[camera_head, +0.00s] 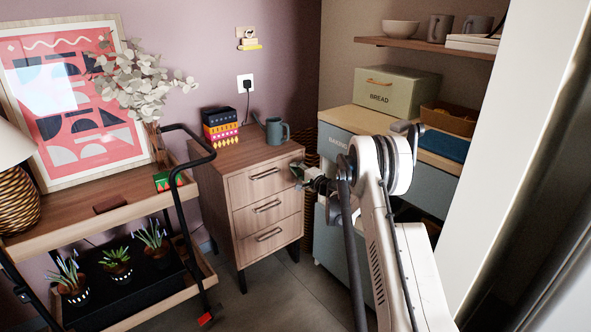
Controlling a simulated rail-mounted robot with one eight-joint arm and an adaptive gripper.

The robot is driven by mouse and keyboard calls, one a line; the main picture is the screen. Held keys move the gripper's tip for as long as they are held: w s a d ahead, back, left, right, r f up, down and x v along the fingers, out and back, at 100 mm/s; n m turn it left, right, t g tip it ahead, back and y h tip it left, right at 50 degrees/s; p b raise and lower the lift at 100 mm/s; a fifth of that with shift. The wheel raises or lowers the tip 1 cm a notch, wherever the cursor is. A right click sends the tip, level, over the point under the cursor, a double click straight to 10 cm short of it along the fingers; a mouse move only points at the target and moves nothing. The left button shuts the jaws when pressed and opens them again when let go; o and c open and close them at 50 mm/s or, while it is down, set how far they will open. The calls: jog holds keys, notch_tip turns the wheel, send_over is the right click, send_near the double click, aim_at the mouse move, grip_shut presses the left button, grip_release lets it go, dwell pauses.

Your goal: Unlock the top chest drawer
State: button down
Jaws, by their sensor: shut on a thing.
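The wooden chest (247,195) stands against the wall in the middle of the head view. It has three drawers with dark handles; the top drawer (252,183) looks closed. My gripper (298,173) is at the right end of the top drawer's front, coming in from the right. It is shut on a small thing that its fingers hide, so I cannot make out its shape. No lock or key shows clearly, and I cannot tell whether the drawer is locked.
A teal mug (276,133) and stacked colourful boxes (221,127) stand on the chest. A cart (120,207) with plants is close on the left. A cabinet (338,142) with a bread box (394,93) is on the right. Grey floor (285,295) is free in front.

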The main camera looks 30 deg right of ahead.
jog(key=c, duration=1.9)
grip_release()
jog(key=shift+c, duration=0.2)
jog(key=v, duration=1.2)
